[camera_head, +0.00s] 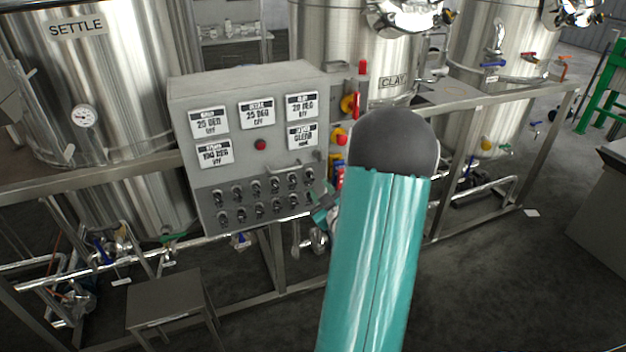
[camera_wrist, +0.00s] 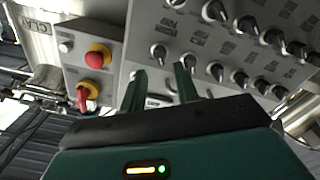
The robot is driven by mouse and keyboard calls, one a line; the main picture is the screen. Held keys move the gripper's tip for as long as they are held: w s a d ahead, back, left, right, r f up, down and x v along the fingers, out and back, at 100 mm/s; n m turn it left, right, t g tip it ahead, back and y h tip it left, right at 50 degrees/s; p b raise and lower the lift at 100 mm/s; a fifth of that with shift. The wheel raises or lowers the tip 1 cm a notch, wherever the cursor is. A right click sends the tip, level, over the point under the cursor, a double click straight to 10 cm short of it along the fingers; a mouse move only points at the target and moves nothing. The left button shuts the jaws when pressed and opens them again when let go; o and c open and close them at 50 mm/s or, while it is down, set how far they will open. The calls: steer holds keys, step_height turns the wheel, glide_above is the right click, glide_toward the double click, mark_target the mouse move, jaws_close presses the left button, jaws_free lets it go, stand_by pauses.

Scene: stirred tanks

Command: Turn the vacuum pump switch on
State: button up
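A grey control box (camera_head: 186,98) carries two rows of small black-and-silver switches (camera_head: 265,188) on its lower face. Their labels are too small to read, so I cannot tell which one is the vacuum pump switch. In the wrist view, the picture is turned over and my gripper (camera_wrist: 161,76) has its two teal fingers apart, with nothing between them. One switch (camera_wrist: 158,53) at the row's left end shows just beyond the fingertips; contact is not visible. In the head view, a small part of my gripper (camera_head: 322,207) shows by the box's lower right corner, mostly behind my arm.
A red mushroom button (camera_wrist: 97,56) and a red rotary handle (camera_wrist: 87,92) sit beside the switches. Steel tanks labelled SETTLE (camera_head: 77,28) and CLAY (camera_head: 393,81) stand behind a pipe frame. A low metal stool (camera_head: 165,298) stands in front.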

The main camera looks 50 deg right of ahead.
mark_target(313, 178)
steer(key=x, duration=0.6)
jaws_close()
steer(key=shift+m, duration=0.3)
steer(key=m, duration=1.1)
steer(key=shift+m, duration=0.3)
stand_by(0.5)
